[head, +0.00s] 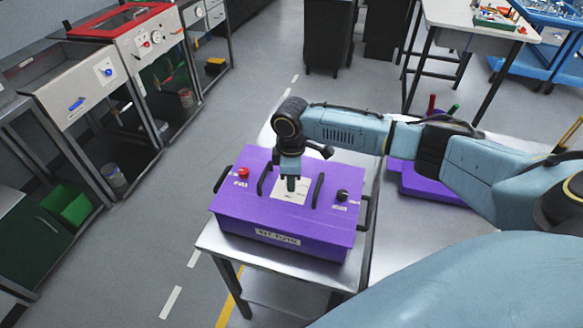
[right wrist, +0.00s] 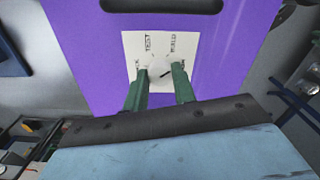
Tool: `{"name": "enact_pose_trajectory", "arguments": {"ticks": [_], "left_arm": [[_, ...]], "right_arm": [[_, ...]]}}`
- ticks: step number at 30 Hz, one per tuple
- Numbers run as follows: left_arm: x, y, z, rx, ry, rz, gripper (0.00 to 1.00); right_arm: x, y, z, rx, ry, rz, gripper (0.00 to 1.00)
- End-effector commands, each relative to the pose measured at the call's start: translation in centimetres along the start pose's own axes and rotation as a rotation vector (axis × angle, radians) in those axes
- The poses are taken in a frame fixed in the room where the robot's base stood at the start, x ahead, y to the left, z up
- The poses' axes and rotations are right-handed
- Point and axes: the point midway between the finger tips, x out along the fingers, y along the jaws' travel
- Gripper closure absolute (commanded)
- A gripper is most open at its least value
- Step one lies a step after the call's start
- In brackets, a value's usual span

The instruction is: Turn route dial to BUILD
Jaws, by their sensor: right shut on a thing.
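The route dial (right wrist: 157,72) is a pale round knob on a white label plate (right wrist: 158,45) on a purple housing (head: 285,240). In the right wrist view the plate reads TEST and what looks like BUILD at upper right; other words are partly hidden by the fingers. A short dark mark shows on the dial, slanting toward the right. My right gripper (right wrist: 160,80) has its two green fingers on either side of the dial, shut on it. In the head view my right gripper (head: 291,184) points down onto the plate and hides the dial. My left gripper is out of view.
The housing's top also carries a red knob (head: 243,172), a black knob (head: 342,195) and black handles (head: 318,190) beside the plate. It stands on a metal table (head: 212,241). Another purple housing (head: 430,185) sits to the right, behind my arm. Grey floor is open at left.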

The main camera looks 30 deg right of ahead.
Motion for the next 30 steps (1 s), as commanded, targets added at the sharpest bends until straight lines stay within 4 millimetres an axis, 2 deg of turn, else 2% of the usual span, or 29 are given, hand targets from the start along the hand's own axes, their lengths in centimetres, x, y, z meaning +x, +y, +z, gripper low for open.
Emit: {"name": "enact_pose_trajectory", "arguments": {"ticks": [1,4,15,30], "left_arm": [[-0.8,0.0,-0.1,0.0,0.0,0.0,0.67],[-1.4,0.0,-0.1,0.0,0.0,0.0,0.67],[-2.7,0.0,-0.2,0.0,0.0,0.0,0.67],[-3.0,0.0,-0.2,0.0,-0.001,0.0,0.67]], "right_arm": [[-0.3,0.0,-0.1,-0.042,0.001,-0.001,0.96],[-0.3,0.0,-0.1,-0.126,0.001,-0.001,0.96],[-0.1,0.0,-0.1,-0.344,0.001,0.0,0.96],[0.0,0.0,-0.1,-0.41,0.001,0.001,0.96]]}}
